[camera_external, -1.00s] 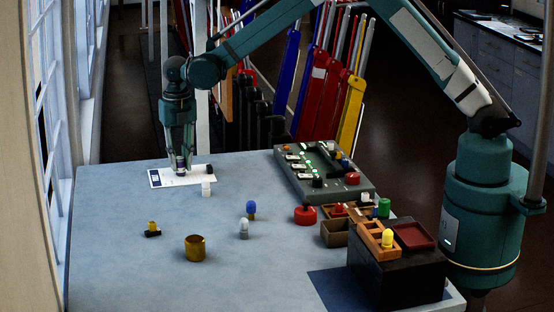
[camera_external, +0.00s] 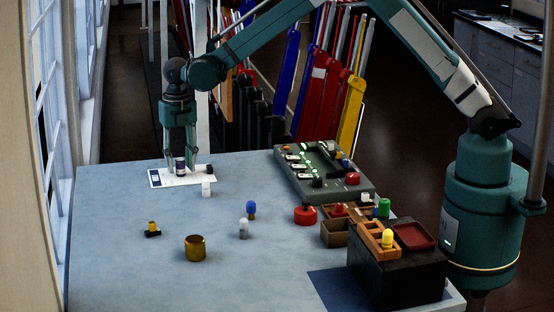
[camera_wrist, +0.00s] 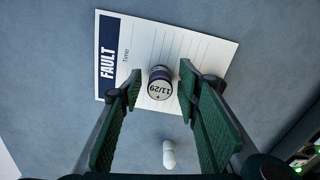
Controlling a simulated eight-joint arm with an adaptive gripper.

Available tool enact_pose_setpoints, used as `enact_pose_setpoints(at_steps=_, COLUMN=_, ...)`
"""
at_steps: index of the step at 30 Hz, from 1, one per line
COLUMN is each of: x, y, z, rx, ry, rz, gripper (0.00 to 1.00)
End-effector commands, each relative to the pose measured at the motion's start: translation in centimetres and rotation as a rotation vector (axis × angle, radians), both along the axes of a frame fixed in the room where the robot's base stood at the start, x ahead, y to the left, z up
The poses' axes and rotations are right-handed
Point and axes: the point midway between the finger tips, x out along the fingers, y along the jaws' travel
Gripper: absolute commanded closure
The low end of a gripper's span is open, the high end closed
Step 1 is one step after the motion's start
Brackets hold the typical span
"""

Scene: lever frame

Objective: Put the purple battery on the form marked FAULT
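The white form with a dark blue FAULT band (camera_wrist: 108,62) lies flat on the table; it also shows in the external view (camera_external: 157,179). The purple battery (camera_wrist: 160,84) stands on the form's lined part, its pale end marked 11/29 facing my wrist camera. In the external view the battery (camera_external: 180,167) looks upright, below my gripper (camera_external: 180,160). In the wrist view my gripper (camera_wrist: 160,92) is open, one finger on each side of the battery, with visible gaps between.
A blue-topped piece (camera_external: 251,209), a brass cup (camera_external: 195,248) and a switch panel (camera_external: 325,172) stand farther off.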

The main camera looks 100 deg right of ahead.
Motion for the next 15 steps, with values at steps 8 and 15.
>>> enact_pose_setpoints(at_steps=8, x=0.0, y=0.0, z=1.4, rx=0.0, ry=0.0, rz=0.0, gripper=0.67)
enact_pose_setpoints(at_steps=15, x=0.0, y=0.0, z=4.8, rx=0.0, ry=0.0, rz=0.0, gripper=0.67)
